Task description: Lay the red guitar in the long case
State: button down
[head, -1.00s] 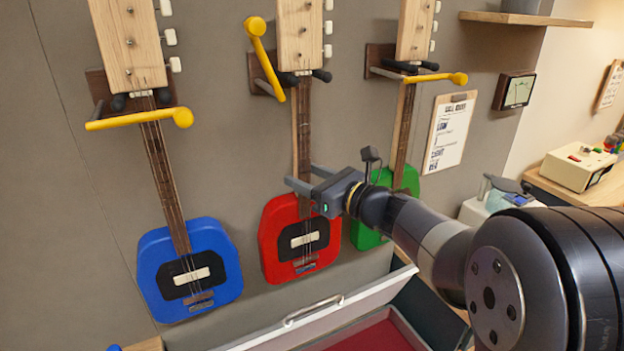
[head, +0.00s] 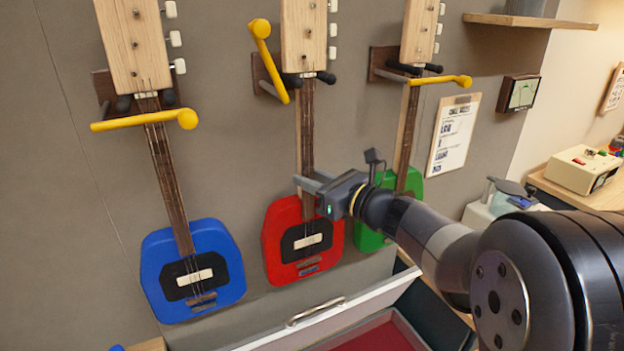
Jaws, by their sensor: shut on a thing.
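The red guitar (head: 284,243) hangs upright on the wall, the middle of three, with its neck in a hanger (head: 266,72). The hanger's yellow latch bar (head: 270,62) is swung up to the left of the neck. My gripper (head: 306,183) is shut on the red guitar's neck, just above its body. The fingertips are partly hidden at the neck. The long case (head: 318,329) lies open at the bottom of the view, with a red lining (head: 375,338) and a handle (head: 315,312). Only part of it shows.
A blue guitar (head: 158,270) hangs at left and a green guitar (head: 371,233) at right, partly behind my arm. Yellow bars cross the blue guitar's neck (head: 145,121) and the green guitar's neck (head: 440,81). A clipboard (head: 453,135) hangs right of them.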

dwell(0.4)
jog(key=shift+r+p, duration=1.15)
jog(key=shift+r, duration=0.55)
jog(key=p, duration=0.1)
send_near(310, 163)
jog(key=shift+s, duration=4.4)
jog(key=shift+f, duration=0.1)
